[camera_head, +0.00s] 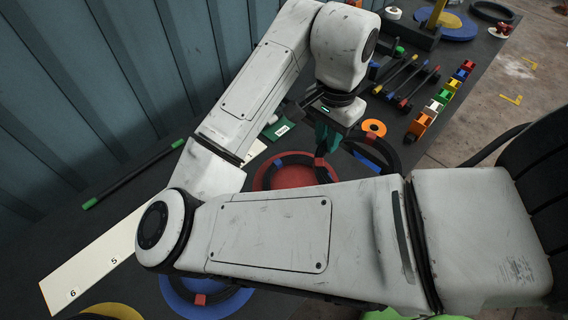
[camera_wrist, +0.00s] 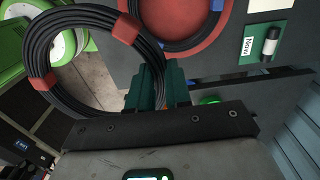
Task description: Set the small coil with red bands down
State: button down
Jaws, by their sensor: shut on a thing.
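A coil of black cable (camera_wrist: 92,104) with red bands (camera_wrist: 126,29) is in my gripper (camera_wrist: 147,88), which is shut on one side of it in the wrist view. The coil hangs off to the left there, and a floor gap shows through its middle. In the head view my gripper (camera_head: 326,138) points down over the dark bench. A black arc (camera_head: 388,152) to its right looks like the held coil. I cannot tell how high it is above the bench.
A red disc (camera_wrist: 208,38) with another black coil lies close by. A blue disc (camera_head: 215,309) with a red-banded coil is nearer. Tools, an orange ring (camera_head: 374,127) and coloured blocks (camera_head: 420,125) crowd the right. Numbered white strip (camera_head: 95,268) lies left, beside a corrugated wall.

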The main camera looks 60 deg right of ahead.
jog(key=w+f, duration=0.3)
jog(key=w, duration=0.4)
send_over(275, 163)
notch_tip(275, 163, down, 6)
jog(key=shift+s+r+p, duration=0.1)
jog(key=shift+r+p, duration=0.1)
jog(key=shift+p, duration=0.2)
jog(key=shift+f, duration=1.7)
jog(key=shift+f, duration=0.1)
jog(key=c, duration=1.5)
grip_release()
jog(key=shift+f, duration=0.1)
jog(key=o, duration=0.4)
jog(key=shift+o, duration=0.2)
